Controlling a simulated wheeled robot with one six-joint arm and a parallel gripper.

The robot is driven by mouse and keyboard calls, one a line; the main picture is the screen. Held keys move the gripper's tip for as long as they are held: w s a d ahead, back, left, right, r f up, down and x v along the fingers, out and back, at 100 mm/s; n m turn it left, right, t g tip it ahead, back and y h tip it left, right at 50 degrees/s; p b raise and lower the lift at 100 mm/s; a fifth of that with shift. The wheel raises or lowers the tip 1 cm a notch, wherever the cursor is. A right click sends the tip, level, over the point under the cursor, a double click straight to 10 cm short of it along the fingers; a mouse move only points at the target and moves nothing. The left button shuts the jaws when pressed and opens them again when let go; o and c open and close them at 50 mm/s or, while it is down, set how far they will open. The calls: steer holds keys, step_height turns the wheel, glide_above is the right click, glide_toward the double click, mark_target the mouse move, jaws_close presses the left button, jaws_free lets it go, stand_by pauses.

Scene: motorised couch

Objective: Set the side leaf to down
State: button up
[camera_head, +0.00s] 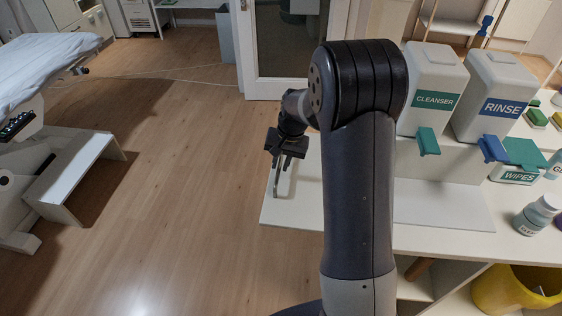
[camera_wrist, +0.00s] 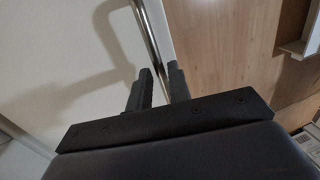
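The side leaf (camera_head: 300,213) is a flat white panel along the front left of the white counter, and it looks level. A thin metal bar handle (camera_head: 278,183) stands near its left edge and casts a shadow on it. In the wrist view the white leaf (camera_wrist: 45,60) fills the left side, and the bar (camera_wrist: 148,32) runs down between my fingertips. My gripper (camera_head: 285,156) is at the bar's far end, and its two dark fingers (camera_wrist: 161,72) have a narrow gap. I cannot tell whether they press on the bar. My arm hides the leaf's middle.
Dispensers marked CLEANSER (camera_head: 435,80) and RINSE (camera_head: 500,85), a WIPES box (camera_head: 515,177) and a bottle (camera_head: 536,215) stand on the counter. A yellow bin (camera_head: 510,292) sits below. The couch (camera_head: 45,55) and a white step (camera_head: 75,175) are at left. Open wood floor (camera_head: 180,150) lies between.

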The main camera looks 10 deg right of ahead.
jaws_close()
steer(key=shift+f, duration=0.1)
